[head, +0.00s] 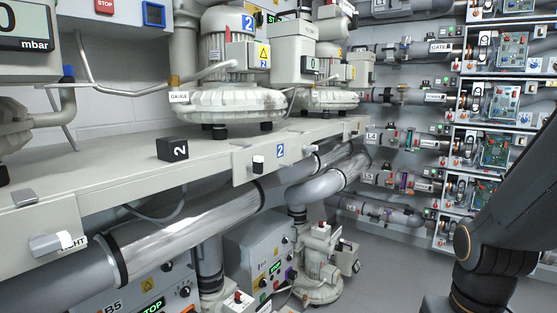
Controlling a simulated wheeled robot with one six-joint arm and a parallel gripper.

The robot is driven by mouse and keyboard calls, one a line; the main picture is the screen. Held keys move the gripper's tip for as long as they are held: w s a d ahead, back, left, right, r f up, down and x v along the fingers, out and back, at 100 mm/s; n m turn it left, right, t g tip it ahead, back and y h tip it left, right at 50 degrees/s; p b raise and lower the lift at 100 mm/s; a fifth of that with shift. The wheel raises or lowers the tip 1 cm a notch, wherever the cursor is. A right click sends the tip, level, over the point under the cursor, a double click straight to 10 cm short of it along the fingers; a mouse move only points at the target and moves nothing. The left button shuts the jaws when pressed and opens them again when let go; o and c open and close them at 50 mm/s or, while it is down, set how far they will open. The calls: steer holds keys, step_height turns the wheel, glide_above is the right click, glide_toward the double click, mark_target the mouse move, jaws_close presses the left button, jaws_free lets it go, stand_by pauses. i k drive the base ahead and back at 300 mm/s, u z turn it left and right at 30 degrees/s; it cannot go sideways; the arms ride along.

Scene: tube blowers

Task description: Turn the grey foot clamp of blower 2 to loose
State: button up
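Blower 2 (232,104) is a cream, ribbed machine with a blue "2" label, standing on dark feet on the long shelf (110,160). Below it, a plate (242,172) on the shelf's front edge carries another blue "2" label. On this plate is a small clamp lever (258,163), pale with a dark part; its setting is too small to read. My dark arm shows at the right edge; my gripper is out of view.
A thick silver pipe (190,222) runs below the shelf's front. A control box (260,255) and a small blower (318,270) stand under it. Grey floor (390,260) is clear at lower right, before the rack (495,135).

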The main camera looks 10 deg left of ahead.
mark_target(308, 149)
steer(key=u, duration=0.15)
steer(key=k, duration=0.4)
steer(key=z, duration=0.9)
steer(key=i, duration=0.6)
steer(key=u, duration=0.5)
steer(key=i, duration=0.7)
steer(key=u, duration=0.75)
